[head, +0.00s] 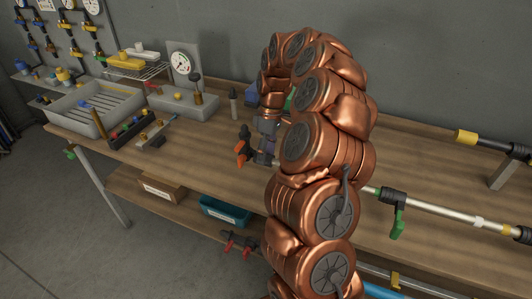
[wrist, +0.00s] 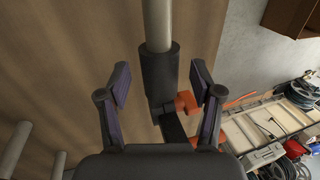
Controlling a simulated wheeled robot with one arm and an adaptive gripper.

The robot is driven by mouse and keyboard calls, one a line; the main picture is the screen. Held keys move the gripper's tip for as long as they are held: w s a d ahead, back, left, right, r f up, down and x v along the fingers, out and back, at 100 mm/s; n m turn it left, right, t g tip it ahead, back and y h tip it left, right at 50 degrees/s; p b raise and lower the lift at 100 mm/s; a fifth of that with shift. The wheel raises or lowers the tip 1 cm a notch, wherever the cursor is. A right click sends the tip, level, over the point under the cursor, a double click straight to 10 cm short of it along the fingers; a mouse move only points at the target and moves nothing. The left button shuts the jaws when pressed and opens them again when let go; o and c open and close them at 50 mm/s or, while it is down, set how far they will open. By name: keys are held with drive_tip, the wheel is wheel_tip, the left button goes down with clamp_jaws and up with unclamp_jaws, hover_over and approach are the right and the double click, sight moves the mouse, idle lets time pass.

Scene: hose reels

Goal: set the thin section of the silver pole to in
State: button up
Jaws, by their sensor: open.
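A silver pole (head: 450,216) lies along the right side of the bench, with a black clamp and green lever (head: 397,222) on it. My arm hides its left part. An orange lever (head: 242,150) shows left of my gripper (head: 265,143), roughly in line with that pole. In the wrist view a pale thin rod (wrist: 157,25) enters a black collar (wrist: 158,72) with an orange lever (wrist: 186,103) at its side. My gripper (wrist: 162,76) is open, one finger on each side of the collar, with visible gaps. I cannot tell the thin section's full extent.
Another pole with a yellow collar (head: 466,137) lies at the back right. A grey tray (head: 75,125), a gauge box (head: 183,90) and small tools stand at the left. A teal bin (head: 225,213) is on the lower shelf. The bench front left of my gripper is clear.

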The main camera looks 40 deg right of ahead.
drive_tip(key=shift+a+f, duration=0.1)
drive_tip(key=shift+f, duration=0.35)
drive_tip(key=shift+c, duration=0.3)
clamp_jaws()
